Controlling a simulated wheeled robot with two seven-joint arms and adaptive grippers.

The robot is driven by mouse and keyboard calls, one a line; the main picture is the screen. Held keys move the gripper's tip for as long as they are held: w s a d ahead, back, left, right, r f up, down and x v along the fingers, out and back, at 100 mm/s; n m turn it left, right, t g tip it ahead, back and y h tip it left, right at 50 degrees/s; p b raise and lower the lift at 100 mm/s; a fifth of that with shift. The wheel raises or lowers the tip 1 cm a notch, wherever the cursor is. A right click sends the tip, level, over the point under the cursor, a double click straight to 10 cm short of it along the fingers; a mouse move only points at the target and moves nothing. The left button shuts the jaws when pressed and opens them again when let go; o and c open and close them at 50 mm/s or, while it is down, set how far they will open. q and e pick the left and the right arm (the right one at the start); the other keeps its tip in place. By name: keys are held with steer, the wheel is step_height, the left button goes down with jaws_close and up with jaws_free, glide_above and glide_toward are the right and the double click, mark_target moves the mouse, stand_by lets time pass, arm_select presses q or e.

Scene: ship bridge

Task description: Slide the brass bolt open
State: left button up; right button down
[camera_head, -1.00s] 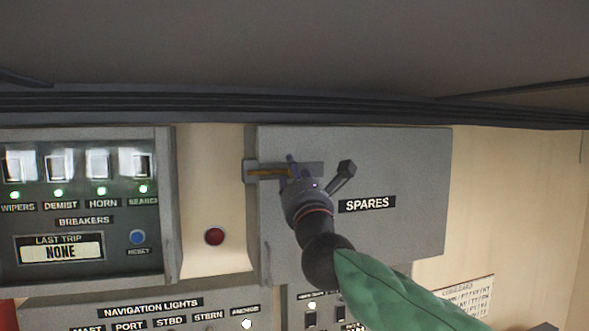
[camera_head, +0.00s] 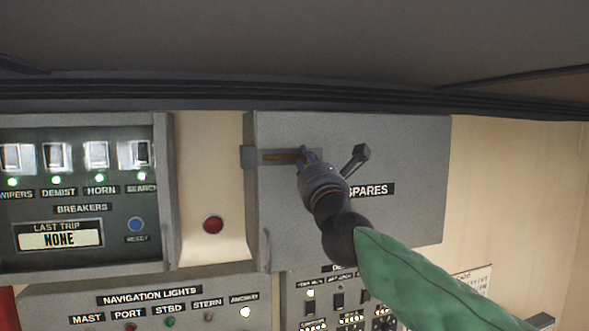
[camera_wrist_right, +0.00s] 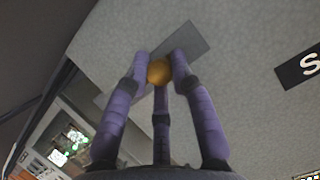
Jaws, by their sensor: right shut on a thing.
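The brass bolt (camera_head: 281,157) lies level on the upper left of the grey SPARES locker door (camera_head: 410,150). Its left end shows just right of the grey keeper (camera_head: 248,157) at the door's left edge, with a small gap between them. My right gripper (camera_head: 308,156) is shut on the bolt's knob, at the right end of the visible rod. In the right wrist view the round brass knob (camera_wrist_right: 159,71) sits between the purple fingers (camera_wrist_right: 161,62), over a grey backing plate (camera_wrist_right: 190,47). The fingers hide part of the bolt. My left gripper is out of view.
The breaker panel (camera_head: 85,240) stands left of the locker, with a red button (camera_head: 213,225) between them. The navigation lights panel (camera_head: 150,297) lies below. A dark overhead ledge (camera_head: 300,101) runs just above the locker.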

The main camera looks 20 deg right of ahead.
steer(key=shift+s+d+r, duration=0.1)
steer(key=shift+d+r, duration=0.1)
steer(key=shift+d, duration=0.65)
steer(key=shift+s+a+r, duration=0.1)
steer(key=shift+r, duration=0.2)
steer(key=c, duration=1.1)
jaws_free()
steer(key=shift+d, duration=0.2)
steer(key=shift+f, duration=0.25)
steer(key=shift+s+f, duration=0.1)
steer(key=shift+f, duration=0.05)
steer(key=v, duration=1.1)
steer(key=shift+s+f, duration=0.1)
steer(key=shift+s, duration=0.15)
